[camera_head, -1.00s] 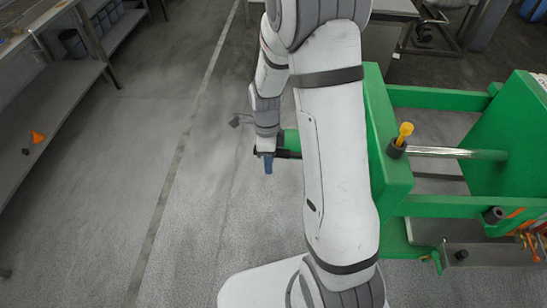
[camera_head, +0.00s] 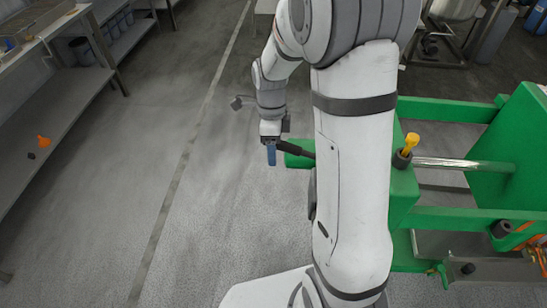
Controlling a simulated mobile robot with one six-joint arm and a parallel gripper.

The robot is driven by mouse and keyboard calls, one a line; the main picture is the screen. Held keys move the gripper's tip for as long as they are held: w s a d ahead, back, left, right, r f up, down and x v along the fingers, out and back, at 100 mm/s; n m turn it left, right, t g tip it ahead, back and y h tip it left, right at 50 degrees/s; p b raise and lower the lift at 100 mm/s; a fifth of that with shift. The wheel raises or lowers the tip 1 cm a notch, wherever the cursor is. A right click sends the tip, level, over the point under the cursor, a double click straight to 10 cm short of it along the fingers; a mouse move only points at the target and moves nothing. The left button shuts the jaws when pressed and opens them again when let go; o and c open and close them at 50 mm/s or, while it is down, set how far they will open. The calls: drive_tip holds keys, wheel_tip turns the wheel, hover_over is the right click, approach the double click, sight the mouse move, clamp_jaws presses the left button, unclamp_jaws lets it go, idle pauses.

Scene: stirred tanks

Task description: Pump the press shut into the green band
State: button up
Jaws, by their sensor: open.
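The green press (camera_head: 432,216) stands on the right, with a bright metal rod (camera_head: 452,164) running between its green plates. My arm covers part of its left side. A green part (camera_head: 296,161) sticks out left of my arm, with a dark bar (camera_head: 294,148) over it that looks like the pump handle. My gripper (camera_head: 271,154) points down at the left end of this bar, with a blue finger showing. It is open, and I cannot tell whether the bar is between its fingers. No gauge or green band can be made out.
A yellow-handled tool (camera_head: 411,142) stands in a dark cup (camera_head: 401,159) on the press. A grey shelf (camera_head: 68,128) on the left holds an orange funnel (camera_head: 43,141). The floor between shelf and arm is clear.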

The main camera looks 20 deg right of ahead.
drive_tip(key=shift+w+r, duration=0.2)
drive_tip(key=shift+r, duration=0.1)
drive_tip(key=d+r+p, duration=0.3)
drive_tip(key=r+p, duration=0.3)
drive_tip(key=r, duration=0.2)
drive_tip(key=shift+w+d, duration=0.2)
drive_tip(key=shift+w, duration=0.15)
idle(0.4)
drive_tip(key=shift+f, duration=0.15)
drive_tip(key=shift+s, duration=0.1)
drive_tip(key=s+a+r+n+t+b, duration=0.1)
drive_tip(key=s+r+n+t, duration=0.2)
drive_tip(key=s+n, duration=0.5)
drive_tip(key=s+a+r+n+t+b, duration=0.1)
drive_tip(key=s+r+n+t+b, duration=0.1)
drive_tip(key=s+r+n, duration=0.3)
drive_tip(key=shift+s+a+r+n+t, duration=0.35)
drive_tip(key=shift+s+n, duration=1.6)
drive_tip(key=shift+n, duration=2.65)
